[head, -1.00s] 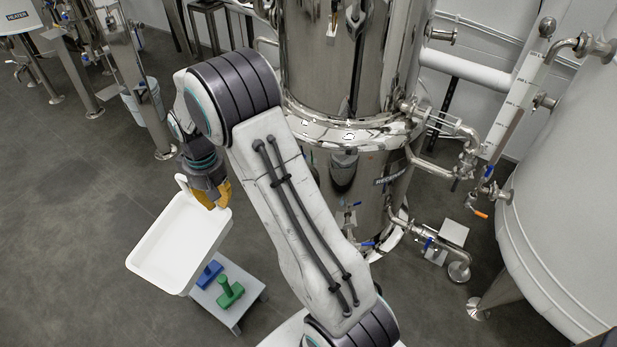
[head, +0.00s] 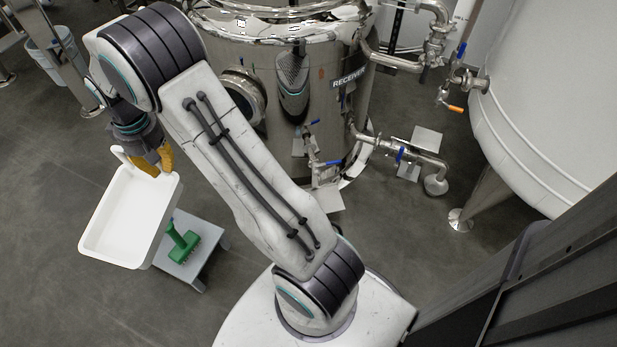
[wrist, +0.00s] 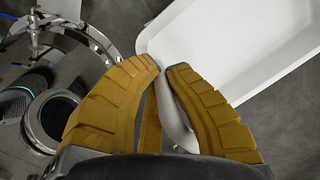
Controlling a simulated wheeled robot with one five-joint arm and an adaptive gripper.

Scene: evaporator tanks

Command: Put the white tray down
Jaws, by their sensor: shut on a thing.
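The white tray (head: 128,215) is a shallow rectangular tub, held in the air left of my arm in the head view. My gripper (head: 156,163) has yellow fingers and is shut on the tray at its far end, by a handle. In the wrist view the tray (wrist: 235,45) extends up and right from the fingertips of my gripper (wrist: 166,72). The handle is partly hidden between the fingers. The tray looks roughly level and overlaps the left part of a small grey stand in the head view.
The low grey stand (head: 205,255) bears a green brush (head: 181,243). A steel receiver tank (head: 300,90) stands behind my arm, with pipes and valves to its right. A large pale tank (head: 545,100) is at the right. The dark floor left of the tray is clear.

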